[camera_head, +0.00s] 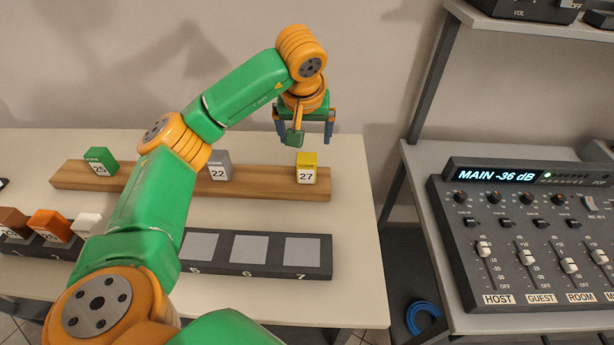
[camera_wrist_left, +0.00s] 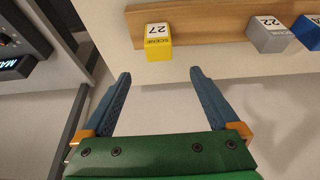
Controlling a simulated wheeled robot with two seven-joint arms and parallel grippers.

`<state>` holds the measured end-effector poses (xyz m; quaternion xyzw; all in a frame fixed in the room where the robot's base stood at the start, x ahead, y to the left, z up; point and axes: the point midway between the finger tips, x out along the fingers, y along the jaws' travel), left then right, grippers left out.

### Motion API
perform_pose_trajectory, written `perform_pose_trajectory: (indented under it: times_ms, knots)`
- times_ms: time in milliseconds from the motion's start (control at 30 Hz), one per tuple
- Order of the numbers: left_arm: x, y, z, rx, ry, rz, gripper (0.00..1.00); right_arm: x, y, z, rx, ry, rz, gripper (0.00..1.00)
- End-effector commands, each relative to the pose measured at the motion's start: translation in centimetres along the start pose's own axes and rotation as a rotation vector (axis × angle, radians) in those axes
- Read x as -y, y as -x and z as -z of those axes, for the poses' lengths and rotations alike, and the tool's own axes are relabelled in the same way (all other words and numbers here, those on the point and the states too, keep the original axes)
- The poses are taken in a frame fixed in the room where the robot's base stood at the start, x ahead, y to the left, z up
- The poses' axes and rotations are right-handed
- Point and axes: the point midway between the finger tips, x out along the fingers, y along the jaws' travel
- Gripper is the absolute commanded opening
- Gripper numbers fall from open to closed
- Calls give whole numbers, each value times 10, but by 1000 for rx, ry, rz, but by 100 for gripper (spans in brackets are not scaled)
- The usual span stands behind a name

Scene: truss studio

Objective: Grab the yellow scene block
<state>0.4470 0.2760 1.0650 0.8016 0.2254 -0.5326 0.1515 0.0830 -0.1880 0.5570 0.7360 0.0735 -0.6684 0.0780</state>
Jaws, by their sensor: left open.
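The yellow scene block (camera_head: 306,168), numbered 27, stands near the right end of a wooden strip on the table. It has a yellow top and a white numbered face. My left gripper (camera_head: 304,138) is open and empty, above and behind the block in the head view. In the left wrist view the yellow block (camera_wrist_left: 158,50) lies ahead of the two spread blue fingers of my left gripper (camera_wrist_left: 160,76), roughly centred between them and not touched. My right gripper is in neither view.
A grey block (camera_head: 218,166) numbered 22 and a green block (camera_head: 100,161) numbered 25 stand on the wooden strip (camera_head: 262,186). A dark rack (camera_head: 264,270) with empty slots lies in front, with orange, brown and white blocks at left. An audio mixer (camera_head: 530,235) stands right.

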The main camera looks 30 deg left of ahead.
Motion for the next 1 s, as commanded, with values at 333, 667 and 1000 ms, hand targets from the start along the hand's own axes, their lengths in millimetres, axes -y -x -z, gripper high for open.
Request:
perform_pose_trajectory:
  times_ms: [333,667,1000]
  knots:
    - [0,-51,-19,2,1,0,95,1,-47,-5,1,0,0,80]
    - [1,-105,-15,4,1,1,95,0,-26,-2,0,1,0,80]
    - [1,-114,-15,0,-1,-1,79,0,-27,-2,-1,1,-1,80]
